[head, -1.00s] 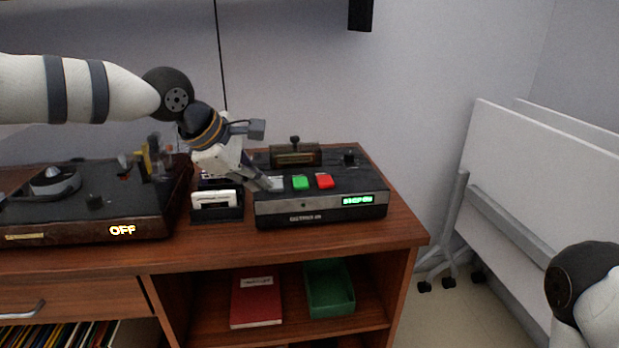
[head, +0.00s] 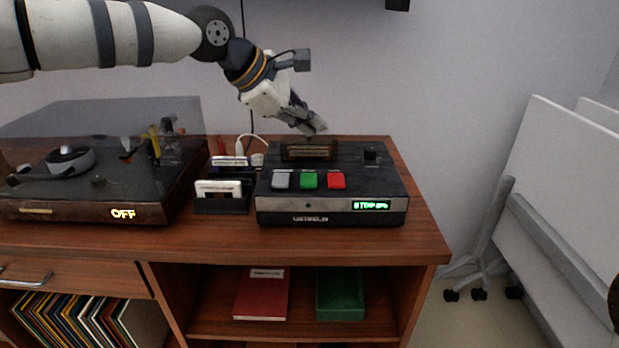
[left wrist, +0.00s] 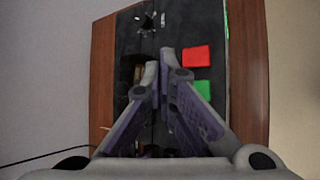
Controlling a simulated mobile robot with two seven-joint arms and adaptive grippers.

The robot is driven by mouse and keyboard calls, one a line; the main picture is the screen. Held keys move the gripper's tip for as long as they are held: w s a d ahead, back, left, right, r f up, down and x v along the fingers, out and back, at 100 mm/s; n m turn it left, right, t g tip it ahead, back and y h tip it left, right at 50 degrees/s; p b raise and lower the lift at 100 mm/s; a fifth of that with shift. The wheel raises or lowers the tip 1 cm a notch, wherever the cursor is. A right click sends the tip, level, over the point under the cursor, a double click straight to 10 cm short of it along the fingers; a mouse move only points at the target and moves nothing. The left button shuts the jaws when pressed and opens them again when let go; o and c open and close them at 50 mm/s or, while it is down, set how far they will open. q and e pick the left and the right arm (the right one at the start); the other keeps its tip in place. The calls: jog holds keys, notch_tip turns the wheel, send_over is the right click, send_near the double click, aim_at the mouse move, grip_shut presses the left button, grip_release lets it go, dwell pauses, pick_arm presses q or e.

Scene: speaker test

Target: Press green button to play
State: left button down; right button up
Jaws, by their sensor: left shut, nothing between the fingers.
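The black player (head: 290,205) stands on the wooden cabinet. Its front display is lit green and seems to begin with "STOP". On its top are a grey button (head: 281,180), the green button (head: 309,180) and a red button (head: 336,180) in a row. The green button also shows in the left wrist view (left wrist: 203,90), to the right of the fingers. My left gripper (head: 315,128) is shut and empty above the rear of the player, behind the buttons and apart from them. It also shows in the left wrist view (left wrist: 160,65). My right gripper is out of view.
A turntable (head: 75,210) with a lit "OFF" sign stands at the left. A holder with cassettes (head: 218,192) stands between it and the player. A cassette slot (head: 309,151) and a knob (head: 371,154) are at the player's rear. White boards (head: 560,170) stand on the right.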

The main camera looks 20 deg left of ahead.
aim_at(310, 181)
pick_arm(q)
notch_tip(310, 181, down, 8)
jog(key=shift+r+b, duration=0.15)
jog(key=shift+b, duration=0.25)
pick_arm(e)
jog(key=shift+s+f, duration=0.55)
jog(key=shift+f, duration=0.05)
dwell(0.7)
pick_arm(q)
jog(key=shift+f, duration=0.45)
jog(key=shift+f, duration=0.55)
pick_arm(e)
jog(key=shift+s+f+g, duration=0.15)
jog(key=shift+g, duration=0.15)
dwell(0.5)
pick_arm(q)
jog(key=shift+r, duration=0.95)
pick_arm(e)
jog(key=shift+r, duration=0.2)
pick_arm(q)
jog(key=shift+r+p, duration=0.35)
jog(key=shift+r, duration=2.2)
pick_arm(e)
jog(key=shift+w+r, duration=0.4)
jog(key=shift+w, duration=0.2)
